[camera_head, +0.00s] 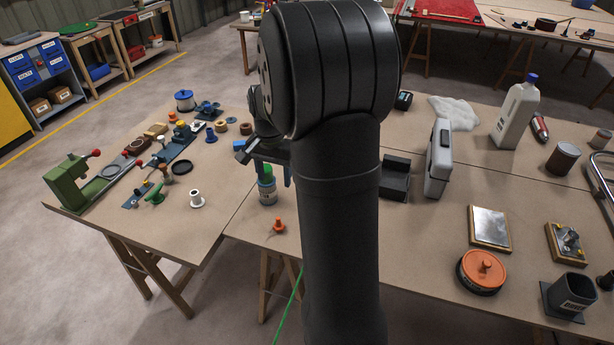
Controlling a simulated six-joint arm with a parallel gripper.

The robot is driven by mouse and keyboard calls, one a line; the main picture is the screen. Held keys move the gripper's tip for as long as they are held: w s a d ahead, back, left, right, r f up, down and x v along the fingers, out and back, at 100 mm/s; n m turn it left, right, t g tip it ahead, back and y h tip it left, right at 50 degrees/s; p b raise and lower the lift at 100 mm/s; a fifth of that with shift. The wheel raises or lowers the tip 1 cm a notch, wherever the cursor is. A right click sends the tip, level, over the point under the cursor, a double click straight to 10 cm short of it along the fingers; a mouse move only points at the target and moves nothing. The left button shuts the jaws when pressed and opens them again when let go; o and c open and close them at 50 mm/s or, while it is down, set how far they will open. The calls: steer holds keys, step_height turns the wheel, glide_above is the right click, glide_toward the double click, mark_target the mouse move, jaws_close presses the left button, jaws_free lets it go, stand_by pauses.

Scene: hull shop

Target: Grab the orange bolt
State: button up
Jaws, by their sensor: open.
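The orange bolt (279,226) stands on the near edge of the wooden bench, just left of my arm. It is small, with a narrow upper part and a wider base. My gripper (264,168) is partly hidden behind my own dark arm, which fills the middle of the view. Its visible dark and blue parts show left of the arm, farther back than the bolt and apart from it. It is open, and I see nothing held in it. The exact gap between the fingers is hard to make out.
A small bottle with a green top (267,190) stands close behind the bolt, near the gripper. A white spool (196,200) is to the left. An orange disc with a knob (482,272) lies on the right. Bare bench lies left of the bolt.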

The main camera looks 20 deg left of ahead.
steer(key=m, duration=2)
glide_toward(278, 218)
steer(key=f, duration=0.6)
steer(key=shift+w+a, duration=0.15)
steer(key=shift+a, duration=0.25)
steer(key=shift+s+d+f, duration=0.1)
steer(key=shift+d+f, duration=0.1)
steer(key=shift+f, duration=1.15)
steer(key=shift+s+d+f, duration=0.1)
steer(key=shift+d+f, duration=0.1)
steer(key=shift+f, duration=1.1)
steer(key=c, duration=1.1)
